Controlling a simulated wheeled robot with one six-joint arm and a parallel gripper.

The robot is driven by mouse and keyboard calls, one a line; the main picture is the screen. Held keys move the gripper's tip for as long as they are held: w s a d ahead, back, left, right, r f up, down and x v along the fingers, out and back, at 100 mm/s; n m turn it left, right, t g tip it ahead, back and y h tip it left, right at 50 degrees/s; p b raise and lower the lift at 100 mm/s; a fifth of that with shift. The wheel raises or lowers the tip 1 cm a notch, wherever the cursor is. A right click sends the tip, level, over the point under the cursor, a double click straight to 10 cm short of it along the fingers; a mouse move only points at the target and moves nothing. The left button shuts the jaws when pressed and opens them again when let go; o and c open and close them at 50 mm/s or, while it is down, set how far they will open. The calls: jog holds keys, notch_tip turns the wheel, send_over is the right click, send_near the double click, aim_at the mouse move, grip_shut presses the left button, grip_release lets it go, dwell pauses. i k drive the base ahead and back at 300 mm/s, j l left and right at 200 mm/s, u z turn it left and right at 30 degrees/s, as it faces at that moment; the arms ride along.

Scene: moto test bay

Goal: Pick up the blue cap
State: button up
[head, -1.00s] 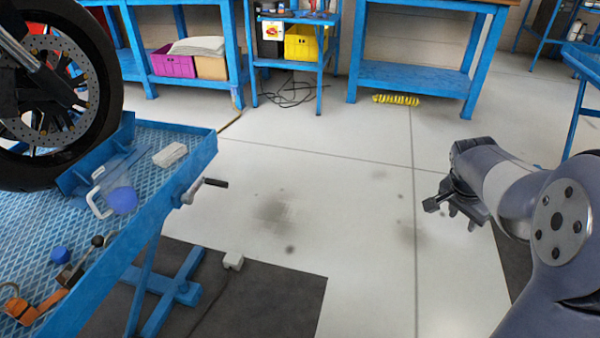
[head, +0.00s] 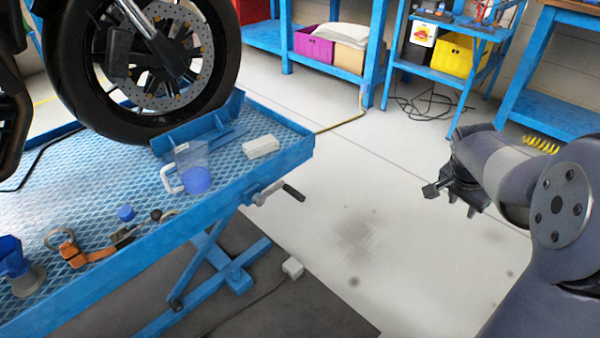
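The blue cap (head: 126,213) is a small, short blue piece in the head view. It lies on the blue diamond-plate lift table (head: 90,238), between the clear jug and the orange strap. My gripper (head: 466,203) is at the right of the view, over the floor and well apart from the table and the cap. It hangs with its fingers pointing down, and nothing is seen in it. Its small dark fingers do not show clearly whether they are apart.
A clear jug (head: 190,172) with blue liquid, a white block (head: 261,146), an orange ratchet strap (head: 76,252) and a blue funnel-like part (head: 14,257) stand on the table. A motorcycle wheel (head: 130,70) rises behind. A crank handle (head: 278,192) juts out. The floor between is clear.

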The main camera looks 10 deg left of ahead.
aim_at(126, 212)
jog(key=i+u, duration=0.15)
jog(key=u, duration=0.3)
jog(key=i+u, duration=0.1)
jog(key=u, duration=0.4)
jog(key=i+u, duration=0.15)
jog(key=u, duration=0.3)
jog(key=i+l+u, duration=0.1)
jog(key=u, duration=0.4)
jog(key=i+l+u, duration=0.1)
jog(key=i+u, duration=0.15)
jog(key=u, duration=0.15)
jog(key=i+l+u, duration=0.2)
jog(key=u, duration=0.2)
jog(key=i+l+u, duration=0.2)
jog(key=u, duration=0.2)
